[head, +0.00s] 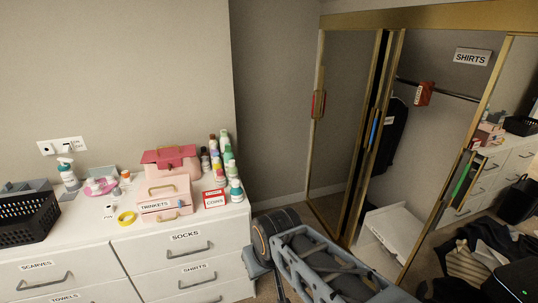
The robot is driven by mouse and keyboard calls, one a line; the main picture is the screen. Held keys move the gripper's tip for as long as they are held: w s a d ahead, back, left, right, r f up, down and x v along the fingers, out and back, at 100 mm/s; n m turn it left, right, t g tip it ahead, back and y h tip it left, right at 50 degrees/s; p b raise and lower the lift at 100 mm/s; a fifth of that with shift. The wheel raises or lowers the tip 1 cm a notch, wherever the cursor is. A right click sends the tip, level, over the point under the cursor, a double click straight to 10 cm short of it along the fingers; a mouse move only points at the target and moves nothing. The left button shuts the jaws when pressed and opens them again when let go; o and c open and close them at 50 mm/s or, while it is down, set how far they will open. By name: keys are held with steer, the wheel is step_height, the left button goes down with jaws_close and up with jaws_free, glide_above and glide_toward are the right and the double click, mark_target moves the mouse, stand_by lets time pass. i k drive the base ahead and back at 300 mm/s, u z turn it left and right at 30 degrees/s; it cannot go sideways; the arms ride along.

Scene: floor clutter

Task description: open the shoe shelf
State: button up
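A white low shelf or drawer unit (395,232) sits at the bottom of the wardrobe, inside the open gap between the gold-framed mirror doors. No label can be read on it, so I cannot tell for sure that it is the shoe shelf. Its lower front is partly hidden by my arm, whose grey-blue links rise from the bottom middle of the head view. The fingertips of my gripper do not show.
The wardrobe's mirrored doors (345,110) have coloured handles. Dark clothes (468,265) lie piled on the floor at right. A white dresser (175,262) stands at left, carrying a pink box (166,190), bottles and a black basket (25,220). A hanging rail (450,92) crosses the wardrobe.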

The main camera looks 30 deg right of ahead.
mark_target(397, 229)
steer(key=i, duration=0.65)
steer(key=z, duration=2.3)
steer(key=i, duration=1.4)
steer(key=u, duration=1.45)
